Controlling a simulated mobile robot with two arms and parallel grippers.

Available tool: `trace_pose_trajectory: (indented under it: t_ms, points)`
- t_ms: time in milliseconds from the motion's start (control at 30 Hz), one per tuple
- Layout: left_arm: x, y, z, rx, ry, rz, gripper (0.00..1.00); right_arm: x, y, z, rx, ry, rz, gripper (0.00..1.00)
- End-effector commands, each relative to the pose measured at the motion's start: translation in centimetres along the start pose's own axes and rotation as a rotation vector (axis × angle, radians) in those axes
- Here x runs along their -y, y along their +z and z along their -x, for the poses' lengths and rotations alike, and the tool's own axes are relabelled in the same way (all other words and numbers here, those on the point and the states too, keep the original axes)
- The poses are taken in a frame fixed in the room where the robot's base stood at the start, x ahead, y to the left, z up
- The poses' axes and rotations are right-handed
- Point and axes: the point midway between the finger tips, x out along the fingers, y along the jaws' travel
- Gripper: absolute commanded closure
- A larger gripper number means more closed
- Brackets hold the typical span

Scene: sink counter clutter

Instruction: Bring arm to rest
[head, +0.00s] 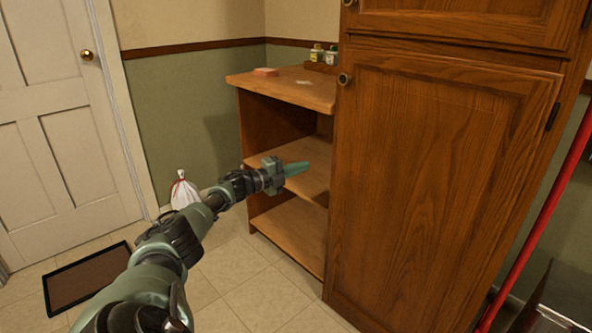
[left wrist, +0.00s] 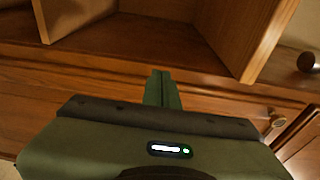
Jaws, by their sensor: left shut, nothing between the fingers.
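My left arm reaches from the bottom left toward the open wooden shelf unit (head: 268,205) in the head view. My left gripper (head: 304,167) is shut and empty, with its fingertips in front of or over the middle shelf; I cannot tell how close they are to the board. In the left wrist view, the shut green fingers (left wrist: 161,88) point toward wooden furniture with an open compartment (left wrist: 150,35). My right gripper is not in view.
A tall wooden cabinet (head: 430,190) stands right of the shelf unit. A pink item (head: 265,72) and small bottles (head: 317,53) are on top of the unit. A white bag (head: 184,193), a doormat (head: 87,279) and a white door (head: 60,120) are left. Some tile floor is clear.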

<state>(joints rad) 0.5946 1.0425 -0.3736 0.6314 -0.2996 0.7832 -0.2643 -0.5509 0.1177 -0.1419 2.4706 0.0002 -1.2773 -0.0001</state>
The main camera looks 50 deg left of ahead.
Motion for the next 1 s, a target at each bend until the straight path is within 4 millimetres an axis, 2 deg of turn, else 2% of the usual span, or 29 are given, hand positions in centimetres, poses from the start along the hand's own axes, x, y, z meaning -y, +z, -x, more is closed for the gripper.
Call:
trace_pose_trajectory:
  t_ms: [133,300,567,667,767,867,1000]
  points:
    - [-0.1,0.9,0.4,0.001,0.0,0.0,1.0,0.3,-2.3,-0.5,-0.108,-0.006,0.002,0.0]
    - [-0.1,1.4,0.6,0.0,0.001,0.002,1.0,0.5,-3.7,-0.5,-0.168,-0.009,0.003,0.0]
    - [-0.1,1.3,0.6,-0.002,0.002,0.002,1.0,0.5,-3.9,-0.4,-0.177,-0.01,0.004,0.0]
    - [-1.0,0.2,-0.2,-0.009,0.007,0.017,1.0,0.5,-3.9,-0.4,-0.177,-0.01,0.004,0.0]
    - [-3.4,-2.9,-2.2,-0.02,0.02,0.06,1.0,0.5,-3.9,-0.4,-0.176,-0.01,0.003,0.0]
    - [-7.2,-8.2,-4.7,-0.027,0.041,0.142,1.0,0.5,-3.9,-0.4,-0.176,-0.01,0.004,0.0]
    - [-12.8,-17.3,-6.5,-0.014,0.085,0.302,1.0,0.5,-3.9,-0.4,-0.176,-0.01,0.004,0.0]
